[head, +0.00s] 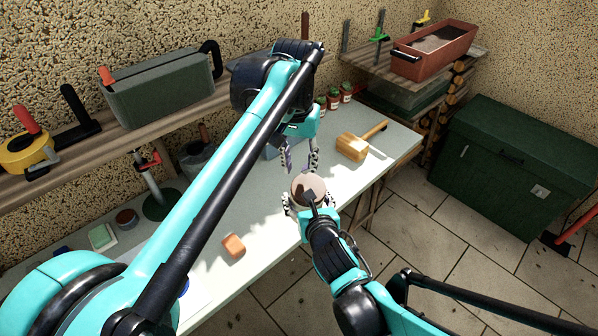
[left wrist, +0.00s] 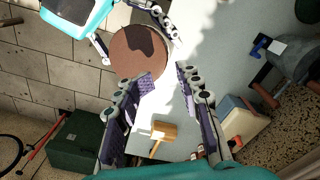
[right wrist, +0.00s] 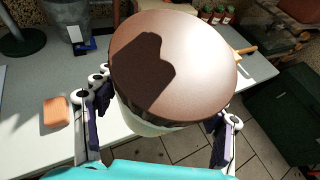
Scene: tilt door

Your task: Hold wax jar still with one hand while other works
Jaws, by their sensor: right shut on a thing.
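The wax jar, with a brown top and a pale body, shows in the head view (head: 309,187) near the front edge of the bench. My right gripper (head: 310,205) has its fingers on both sides of the jar and is shut on it. In the right wrist view the jar (right wrist: 175,65) fills the space above the fingers, with a dark shadow on its top. My left gripper (head: 300,160) is open and empty just behind and above the jar. In the left wrist view the jar (left wrist: 140,52) lies beyond the spread left fingertips (left wrist: 165,80).
A wooden mallet (head: 353,147) lies on the bench (head: 215,285) to the right of the left gripper. An orange block (head: 233,246) lies to the left of the jar. A green chest (head: 500,165) stands on the floor at right.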

